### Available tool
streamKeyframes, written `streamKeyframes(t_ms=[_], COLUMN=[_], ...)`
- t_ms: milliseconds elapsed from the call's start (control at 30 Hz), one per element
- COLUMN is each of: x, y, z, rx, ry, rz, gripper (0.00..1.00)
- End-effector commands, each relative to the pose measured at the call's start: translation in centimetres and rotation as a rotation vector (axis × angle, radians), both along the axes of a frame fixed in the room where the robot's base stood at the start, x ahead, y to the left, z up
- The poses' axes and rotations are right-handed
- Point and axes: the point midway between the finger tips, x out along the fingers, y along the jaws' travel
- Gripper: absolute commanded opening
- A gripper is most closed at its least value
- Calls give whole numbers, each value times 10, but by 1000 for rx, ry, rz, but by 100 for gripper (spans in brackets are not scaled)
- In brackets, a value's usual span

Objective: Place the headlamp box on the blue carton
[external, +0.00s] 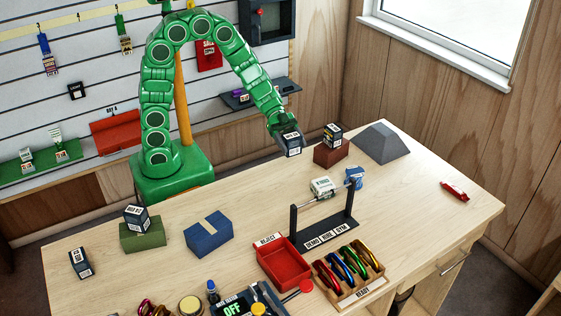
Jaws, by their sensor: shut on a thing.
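My gripper (283,129) is shut on a small dark box with white labels (291,146), taken as the headlamp box; its print is too small to read surely. The box is held in the air at the far side of the table, left of the brown carton. The fingertips are too small to make out clearly.
Similar dark boxes sit on the green carton (143,236), on the brown carton (329,154) and on the table (81,263). A black stand (324,233), red tray (282,267) and carabiner rack (351,286) fill the middle. Wood is clear between blue carton and stand.

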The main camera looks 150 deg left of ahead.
Motion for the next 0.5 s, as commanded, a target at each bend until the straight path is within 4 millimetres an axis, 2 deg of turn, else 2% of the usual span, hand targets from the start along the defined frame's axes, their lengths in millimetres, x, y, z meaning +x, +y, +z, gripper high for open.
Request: streamKeyframes(t_ms=[167, 267, 500], x=[13, 26, 49], y=[-22, -52, -143], z=[10, 22, 52], rx=[4, 3, 4], ry=[2, 3, 5], rz=[-72, -163, -427], gripper=[32, 32, 32])
